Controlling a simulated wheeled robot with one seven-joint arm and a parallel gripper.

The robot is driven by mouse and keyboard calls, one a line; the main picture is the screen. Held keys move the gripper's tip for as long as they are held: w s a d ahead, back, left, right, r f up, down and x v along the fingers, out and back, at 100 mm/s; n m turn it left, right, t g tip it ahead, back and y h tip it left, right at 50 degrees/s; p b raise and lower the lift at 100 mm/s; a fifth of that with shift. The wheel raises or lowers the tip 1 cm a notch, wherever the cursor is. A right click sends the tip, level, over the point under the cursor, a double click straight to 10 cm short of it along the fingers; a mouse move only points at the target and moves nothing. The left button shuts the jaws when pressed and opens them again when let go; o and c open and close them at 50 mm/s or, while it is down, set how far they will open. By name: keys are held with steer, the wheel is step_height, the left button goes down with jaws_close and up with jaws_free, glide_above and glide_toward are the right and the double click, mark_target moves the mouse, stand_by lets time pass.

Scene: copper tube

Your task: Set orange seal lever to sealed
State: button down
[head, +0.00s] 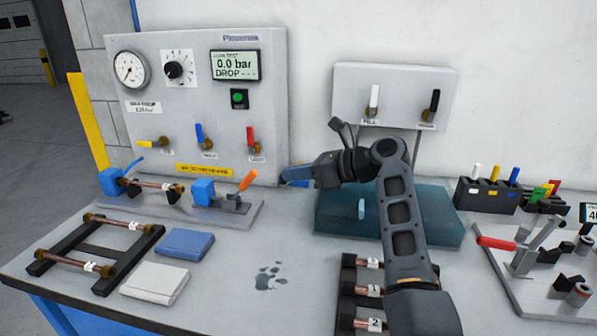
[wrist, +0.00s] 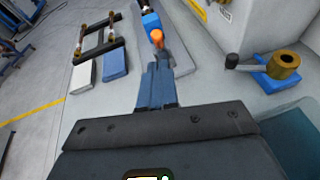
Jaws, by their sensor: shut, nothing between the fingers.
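The orange seal lever (head: 248,180) sits on a small fixture with a blue block (head: 203,190) on a grey base plate (head: 185,212). The lever tilts up and to the right. In the wrist view, its rounded orange end (wrist: 156,36) shows just beyond my fingertips, with the blue block beyond it. My gripper (head: 287,175) is just right of the lever in the head view, pointing left toward it. Its blue fingers (wrist: 157,72) are shut together with nothing between them. They seem apart from the lever, though the wrist view overlaps them. Any position markings are unreadable.
A copper tube (head: 155,185) lies in the fixture's left part. The panel (head: 272,90) with yellow, blue and red valve levers stands behind. A rack (head: 100,240) with copper tubes, a blue cloth (head: 186,244) and a white cloth (head: 155,282) lie in front. A teal block (head: 335,222) is below my arm.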

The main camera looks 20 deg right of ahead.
mark_target(243, 186)
steer(key=x, duration=0.6)
steer(key=shift+w+a, duration=0.15)
steer(key=shift+w, duration=0.1)
